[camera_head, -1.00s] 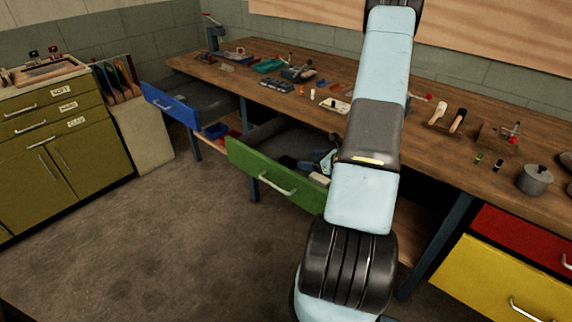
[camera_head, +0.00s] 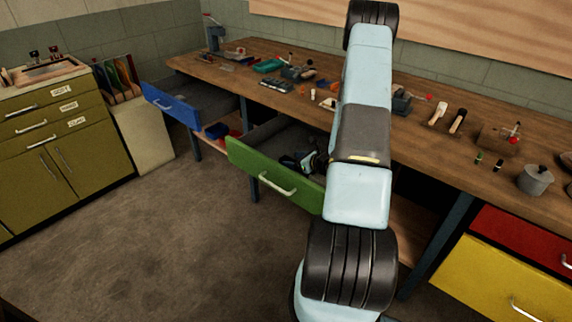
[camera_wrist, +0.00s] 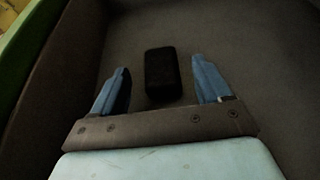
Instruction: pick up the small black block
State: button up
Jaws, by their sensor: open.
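The small black block (camera_wrist: 162,74) lies on the grey floor of the green drawer in the wrist view. It sits ahead of and between the two blue fingers of my gripper (camera_wrist: 163,88), with a gap on each side. My gripper is open and empty. In the head view my gripper (camera_head: 306,162) is low in the open green drawer (camera_head: 262,172), partly hidden by the drawer and my arm. The block cannot be made out in the head view.
The drawer's side wall (camera_wrist: 62,62) is close on the left in the wrist view. An open blue drawer (camera_head: 170,106) stands further left. The workbench (camera_head: 420,150) above holds tools and a grey pot (camera_head: 535,180). Red and yellow drawers are at the right.

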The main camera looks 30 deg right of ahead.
aim_at(288, 159)
jog(key=x, duration=0.4)
jog(key=shift+f, duration=0.15)
jog(key=shift+c, duration=0.3)
grip_shut()
